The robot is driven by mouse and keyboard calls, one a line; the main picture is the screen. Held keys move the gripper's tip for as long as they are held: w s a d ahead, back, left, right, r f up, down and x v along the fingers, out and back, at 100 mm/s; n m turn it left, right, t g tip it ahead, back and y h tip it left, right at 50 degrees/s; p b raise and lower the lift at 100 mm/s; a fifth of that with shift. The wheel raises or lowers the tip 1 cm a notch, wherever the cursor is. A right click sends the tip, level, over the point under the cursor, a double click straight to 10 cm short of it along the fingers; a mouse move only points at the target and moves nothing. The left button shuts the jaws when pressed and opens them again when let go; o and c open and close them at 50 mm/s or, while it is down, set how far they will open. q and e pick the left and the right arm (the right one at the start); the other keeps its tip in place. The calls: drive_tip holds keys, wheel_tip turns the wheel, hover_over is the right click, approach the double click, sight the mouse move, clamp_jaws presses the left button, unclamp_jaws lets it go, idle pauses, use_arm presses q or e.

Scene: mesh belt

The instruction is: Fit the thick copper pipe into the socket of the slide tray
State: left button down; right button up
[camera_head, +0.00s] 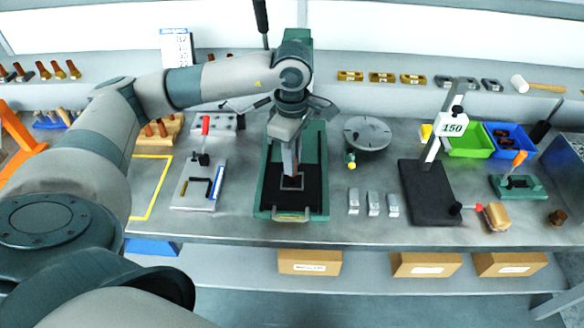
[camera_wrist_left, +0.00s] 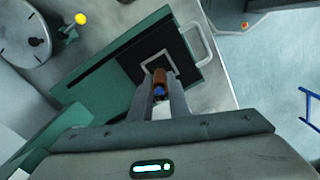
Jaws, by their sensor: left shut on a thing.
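The slide tray (camera_head: 264,190) is green with a black bed and a front handle, near the table's front edge at the middle; it also shows in the left wrist view (camera_wrist_left: 127,62). Its socket (camera_head: 292,187) is a small pale square frame on the black bed, and it shows in the left wrist view (camera_wrist_left: 149,67). My left gripper (camera_head: 290,165) points down over the socket, shut on the copper pipe (camera_wrist_left: 159,77). The pipe's end overlaps the socket in the left wrist view; I cannot tell whether it is inside or just above. My right gripper is not in view.
A round grey plate (camera_head: 368,134) stands right of the tray, with several small metal blocks (camera_head: 373,204) in front of it. A clamp fixture with a red handle (camera_head: 204,155) is at left. A black stand (camera_head: 430,195) marked 150 is at right.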

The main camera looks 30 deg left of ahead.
use_arm(q)
drive_tip(key=shift+f+p, duration=0.3)
drive_tip(key=shift+p, duration=0.05)
wheel_tip(320, 180, down, 3)
drive_tip(key=shift+f+p, duration=0.15)
drive_tip(key=shift+p, duration=0.65)
drive_tip(key=shift+f, duration=0.15)
drive_tip(key=c, duration=1.7)
unclamp_jaws()
drive_tip(key=shift+o, duration=0.2)
